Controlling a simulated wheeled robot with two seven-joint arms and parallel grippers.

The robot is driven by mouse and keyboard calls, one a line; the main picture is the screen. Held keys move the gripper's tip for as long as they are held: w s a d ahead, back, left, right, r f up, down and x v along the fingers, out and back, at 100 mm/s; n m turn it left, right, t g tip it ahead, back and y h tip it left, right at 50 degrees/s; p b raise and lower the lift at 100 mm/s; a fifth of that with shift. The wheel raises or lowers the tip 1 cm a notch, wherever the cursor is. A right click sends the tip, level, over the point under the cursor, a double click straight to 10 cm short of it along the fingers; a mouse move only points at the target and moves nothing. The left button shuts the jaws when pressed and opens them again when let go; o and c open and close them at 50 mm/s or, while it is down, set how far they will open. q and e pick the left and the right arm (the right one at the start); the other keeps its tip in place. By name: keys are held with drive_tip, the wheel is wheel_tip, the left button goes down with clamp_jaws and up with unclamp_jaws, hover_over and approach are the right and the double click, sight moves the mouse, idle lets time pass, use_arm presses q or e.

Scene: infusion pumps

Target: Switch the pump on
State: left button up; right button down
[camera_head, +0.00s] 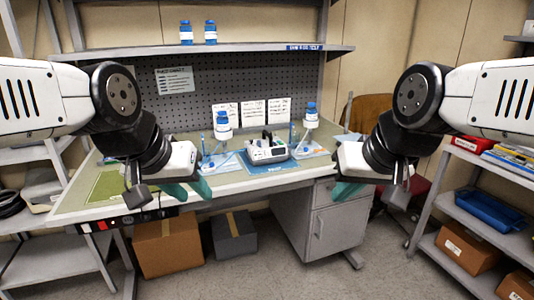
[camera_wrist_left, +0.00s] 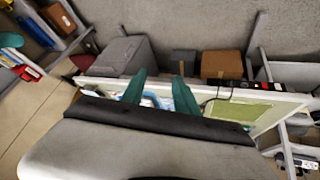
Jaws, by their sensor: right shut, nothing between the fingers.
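The pump (camera_head: 266,152) is a white and grey box with a dark handle on top. It stands upright on the workbench, on a blue mat (camera_head: 262,168), between two small stands with blue-capped bottles. Its buttons are too small to make out. My left gripper (camera_head: 189,190) is at the bench's front edge, left of the pump and apart from it. Its teal fingers are spread with a gap between them, also in the left wrist view (camera_wrist_left: 159,92). My right gripper (camera_head: 346,191) is right of the pump, in front of the bench, with its teal fingers together and empty.
Bottles (camera_head: 223,125) and (camera_head: 311,115) stand either side of the pump. A green mat (camera_head: 108,187) lies on the bench's left. A shelf (camera_head: 200,50) with two bottles hangs above. A shelving rack (camera_head: 480,185) is at right.

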idle(0.8)
use_arm(q)
clamp_jaws()
idle(1.5)
